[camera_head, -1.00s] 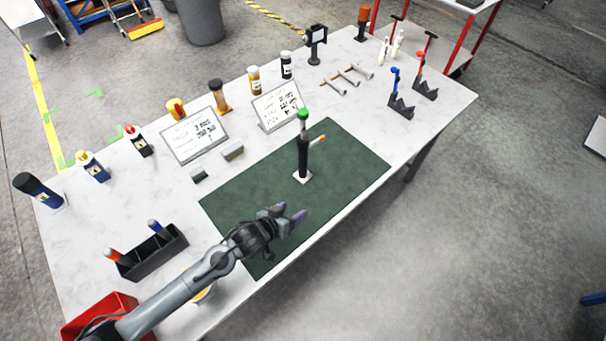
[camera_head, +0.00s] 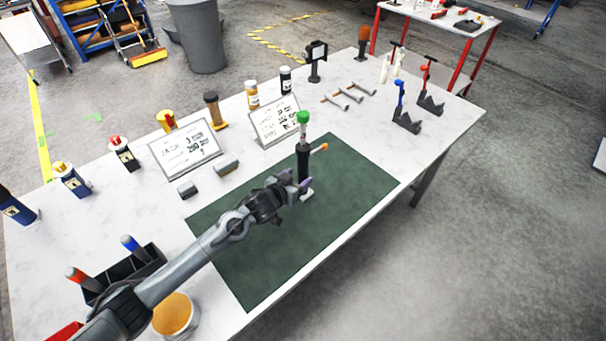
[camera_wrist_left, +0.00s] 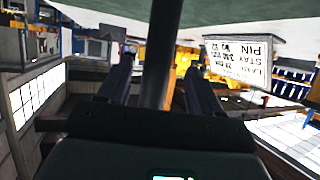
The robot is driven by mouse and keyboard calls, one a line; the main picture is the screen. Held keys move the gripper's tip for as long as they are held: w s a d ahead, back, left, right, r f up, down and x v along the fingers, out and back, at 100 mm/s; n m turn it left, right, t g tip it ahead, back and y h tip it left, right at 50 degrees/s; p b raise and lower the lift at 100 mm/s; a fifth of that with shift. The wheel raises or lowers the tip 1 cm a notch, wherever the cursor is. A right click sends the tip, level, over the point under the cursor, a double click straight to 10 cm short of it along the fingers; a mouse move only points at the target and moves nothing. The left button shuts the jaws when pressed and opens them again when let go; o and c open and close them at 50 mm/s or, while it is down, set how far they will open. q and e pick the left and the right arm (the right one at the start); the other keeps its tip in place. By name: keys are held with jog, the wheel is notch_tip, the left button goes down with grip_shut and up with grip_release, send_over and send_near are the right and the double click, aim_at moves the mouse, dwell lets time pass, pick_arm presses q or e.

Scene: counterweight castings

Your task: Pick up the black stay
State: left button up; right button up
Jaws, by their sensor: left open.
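The black stay (camera_head: 303,162) stands upright on the green mat (camera_head: 335,205), with a green knob on top, a short orange-tipped side pin and a pale foot. My left gripper (camera_head: 299,190) is open at the stay's lower part and covers some of it in the head view. In the left wrist view, which is upside down, the dark stay (camera_wrist_left: 158,55) runs between the two spread fingers (camera_wrist_left: 160,85). Whether either finger touches it I cannot tell. My right gripper is not in view.
Two sign boards (camera_head: 185,150) and small grey blocks (camera_head: 226,167) stand behind the mat. A black holder (camera_head: 125,273) and a round tub (camera_head: 176,316) sit near my left arm. Red and blue stands (camera_head: 406,119) are at the far right. The mat's right part is clear.

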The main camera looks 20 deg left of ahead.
aim_at(306, 173)
pick_arm(q)
jog(key=shift+b+x, duration=0.5)
jog(key=shift+x, duration=2.35)
jog(key=shift+d, duration=0.2)
grip_shut()
